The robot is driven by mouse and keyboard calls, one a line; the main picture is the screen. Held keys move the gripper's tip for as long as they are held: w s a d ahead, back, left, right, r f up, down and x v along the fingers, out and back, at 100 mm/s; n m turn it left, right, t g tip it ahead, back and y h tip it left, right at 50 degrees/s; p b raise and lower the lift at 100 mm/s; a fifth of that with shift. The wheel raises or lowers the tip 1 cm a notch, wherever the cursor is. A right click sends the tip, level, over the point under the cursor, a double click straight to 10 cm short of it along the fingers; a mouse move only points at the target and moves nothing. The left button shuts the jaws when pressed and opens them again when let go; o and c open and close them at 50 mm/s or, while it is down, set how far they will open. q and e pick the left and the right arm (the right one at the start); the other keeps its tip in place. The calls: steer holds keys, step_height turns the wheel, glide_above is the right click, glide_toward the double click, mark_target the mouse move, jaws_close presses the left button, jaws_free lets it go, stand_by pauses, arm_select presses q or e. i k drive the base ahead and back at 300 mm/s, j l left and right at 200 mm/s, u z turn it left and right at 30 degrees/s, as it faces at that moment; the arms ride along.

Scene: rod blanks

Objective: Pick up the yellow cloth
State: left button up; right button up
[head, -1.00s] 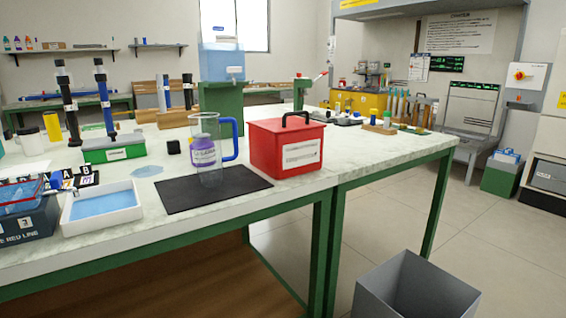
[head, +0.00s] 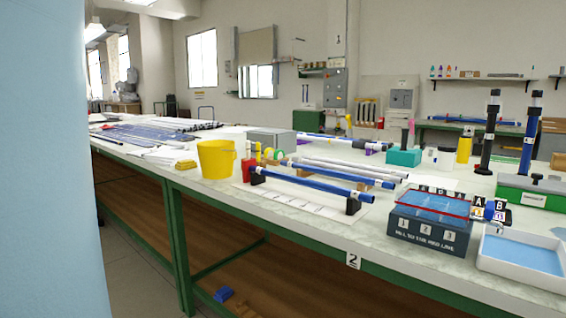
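A small yellow item (head: 186,165) lies flat on the long bench, just left of the yellow bucket (head: 216,158). It may be the folded yellow cloth, but it is too small to tell for sure. No other yellow cloth is seen. Neither of my grippers is in view.
The bench (head: 375,238) with green legs runs across the view. Blue rods (head: 312,184) on black supports, a dark numbered box (head: 428,233) and a white tray (head: 522,252) stand on it. A blue object (head: 223,294) lies low under the bench. A pale blue surface (head: 42,160) blocks the left edge.

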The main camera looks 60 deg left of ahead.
mark_target(182, 165)
steer(key=u, duration=2.55)
steer(key=i+j, duration=0.4)
steer(key=i, duration=0.15)
steer(key=i+j+z, duration=0.1)
steer(key=i+j, duration=0.3)
steer(key=i, duration=0.1)
